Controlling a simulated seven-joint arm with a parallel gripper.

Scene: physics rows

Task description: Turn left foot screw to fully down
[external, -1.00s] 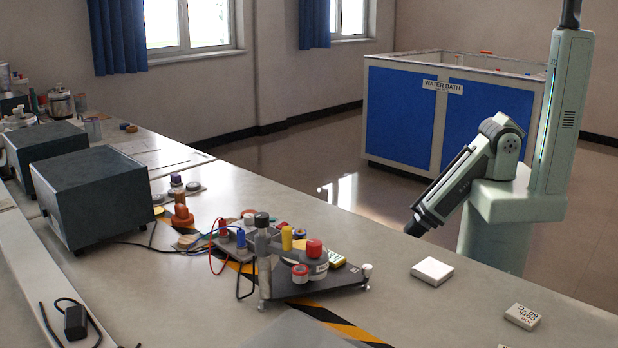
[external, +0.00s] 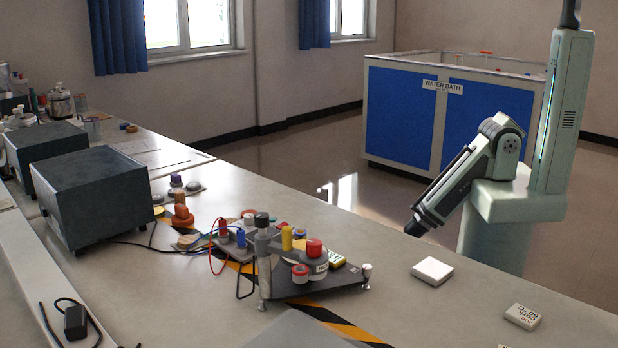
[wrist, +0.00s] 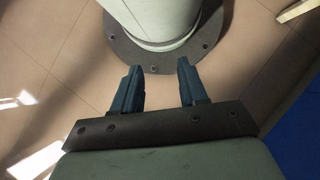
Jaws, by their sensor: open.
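A dark three-cornered base plate (external: 325,285) stands on the bench, carrying a grey post with a black knob (external: 262,220), a yellow cylinder and red-topped parts. A foot (external: 264,293) shows under its front left corner. A small white-capped foot screw (external: 367,271) stands at its right corner. The thread heights are too small to read. My gripper (wrist: 158,82) is open and empty in the wrist view, pointing toward the floor and my round base. In the external view my forearm is folded beyond the bench edge, right of and well apart from the device.
A white block (external: 432,271) and a labelled block (external: 522,316) lie right of the device. Red and blue wires run left from it. Grey boxes (external: 100,205) stand at the left. The bench between device and white block is clear. A water bath (external: 440,115) stands behind.

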